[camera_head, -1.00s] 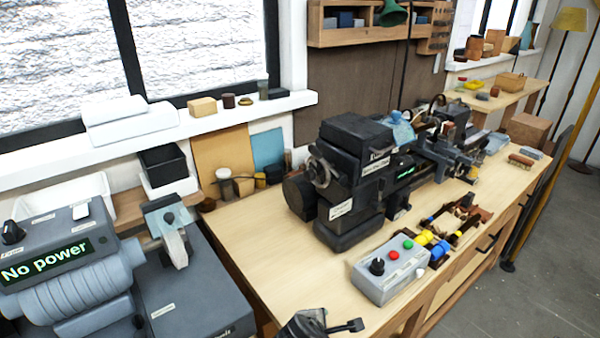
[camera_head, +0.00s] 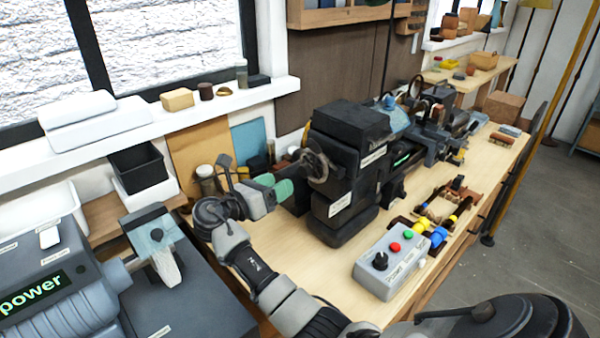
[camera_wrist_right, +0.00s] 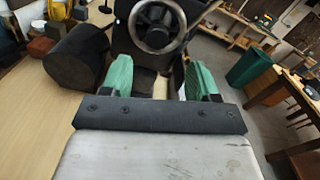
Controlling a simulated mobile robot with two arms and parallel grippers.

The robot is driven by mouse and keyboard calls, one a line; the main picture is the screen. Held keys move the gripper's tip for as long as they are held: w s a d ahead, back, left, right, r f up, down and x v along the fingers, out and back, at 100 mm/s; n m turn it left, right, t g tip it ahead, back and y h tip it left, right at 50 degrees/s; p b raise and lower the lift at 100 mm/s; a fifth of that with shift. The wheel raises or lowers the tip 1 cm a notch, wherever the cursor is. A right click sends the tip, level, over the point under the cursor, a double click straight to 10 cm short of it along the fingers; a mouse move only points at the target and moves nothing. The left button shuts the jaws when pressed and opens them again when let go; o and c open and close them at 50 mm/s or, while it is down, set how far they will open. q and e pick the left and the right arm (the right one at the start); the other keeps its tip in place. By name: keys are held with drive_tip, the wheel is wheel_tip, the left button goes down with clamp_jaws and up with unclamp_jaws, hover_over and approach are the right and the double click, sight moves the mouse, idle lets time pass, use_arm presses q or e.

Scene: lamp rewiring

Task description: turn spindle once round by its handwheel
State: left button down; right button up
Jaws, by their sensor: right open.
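The dark lathe headstock (camera_head: 352,150) stands on the wooden bench. Its handwheel (camera_head: 316,165) is on the left end face; in the right wrist view the handwheel (camera_wrist_right: 174,38) is a spoked ring at the top, beyond my fingertips. My right gripper (camera_head: 279,188) has green finger pads and is just left of the wheel in the head view. In the right wrist view the gripper (camera_wrist_right: 160,80) is open, its fingers apart with nothing held between them. The spindle itself is not clearly visible. My left gripper is out of view.
A grey control box (camera_head: 390,263) with red and green buttons sits in front of the lathe. A dark cylinder (camera_wrist_right: 76,55) lies beside the wheel. A grey machine with a "power" display (camera_head: 35,290) is at the left. Bare bench top (camera_head: 300,262) lies in front of the headstock.

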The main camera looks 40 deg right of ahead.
sight(302, 171)
drive_tip(key=d+b, duration=0.1)
drive_tip(key=d, duration=0.1)
drive_tip(key=d+b, duration=0.1)
drive_tip(key=d, duration=0.2)
drive_tip(key=w+d+b, duration=0.1)
drive_tip(key=d, duration=0.1)
drive_tip(key=shift+d+f+b, duration=0.25)
drive_tip(key=shift+f+b, duration=0.05)
drive_tip(key=shift+b, duration=0.05)
drive_tip(key=shift+d+r, duration=0.2)
drive_tip(key=shift+d, duration=0.35)
drive_tip(key=shift+c, duration=0.8)
drive_tip(key=c, duration=0.8)
